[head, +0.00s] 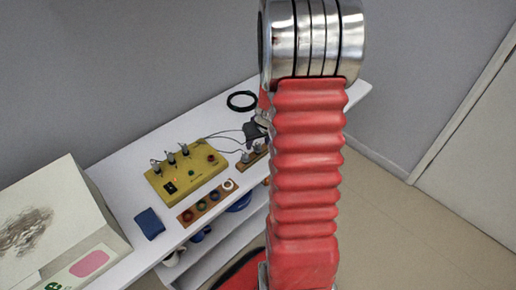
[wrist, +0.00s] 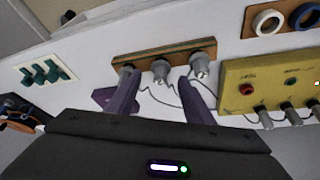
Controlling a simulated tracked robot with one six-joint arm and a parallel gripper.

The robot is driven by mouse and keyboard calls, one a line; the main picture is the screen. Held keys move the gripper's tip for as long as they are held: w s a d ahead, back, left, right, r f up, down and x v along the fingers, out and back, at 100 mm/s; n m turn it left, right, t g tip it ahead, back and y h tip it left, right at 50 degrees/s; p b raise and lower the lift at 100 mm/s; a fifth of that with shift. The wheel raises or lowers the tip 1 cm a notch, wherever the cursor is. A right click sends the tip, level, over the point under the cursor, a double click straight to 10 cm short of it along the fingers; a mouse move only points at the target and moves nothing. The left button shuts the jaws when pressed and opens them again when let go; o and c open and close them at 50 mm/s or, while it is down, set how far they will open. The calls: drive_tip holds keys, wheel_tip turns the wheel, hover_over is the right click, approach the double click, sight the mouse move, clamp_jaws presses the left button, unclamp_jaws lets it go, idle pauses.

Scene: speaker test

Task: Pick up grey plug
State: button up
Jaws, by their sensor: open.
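In the wrist view, a wooden strip (wrist: 165,57) carries three grey plugs: a left one (wrist: 126,70), a middle one (wrist: 161,70) and a right one (wrist: 199,65). My gripper (wrist: 157,82) is open, its two dark purple fingers reaching towards the strip. The left fingertip overlaps the left plug in the picture, and the right fingertip lies just left of the right plug. The middle plug shows between the fingers; I cannot tell whether anything touches. In the head view, the strip (head: 253,157) is partly hidden behind my red arm.
A yellow test box (head: 186,178) with several grey plugs and cables stands beside the strip on the white table (head: 118,187). A ring board (head: 207,203), blue block (head: 149,223), black cable coil (head: 242,101) and large pale box (head: 60,220) are nearby.

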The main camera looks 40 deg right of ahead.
sight(258, 149)
drive_tip(key=shift+x, duration=1.25)
drive_tip(key=shift+c, duration=0.6)
drive_tip(key=c, duration=1.1)
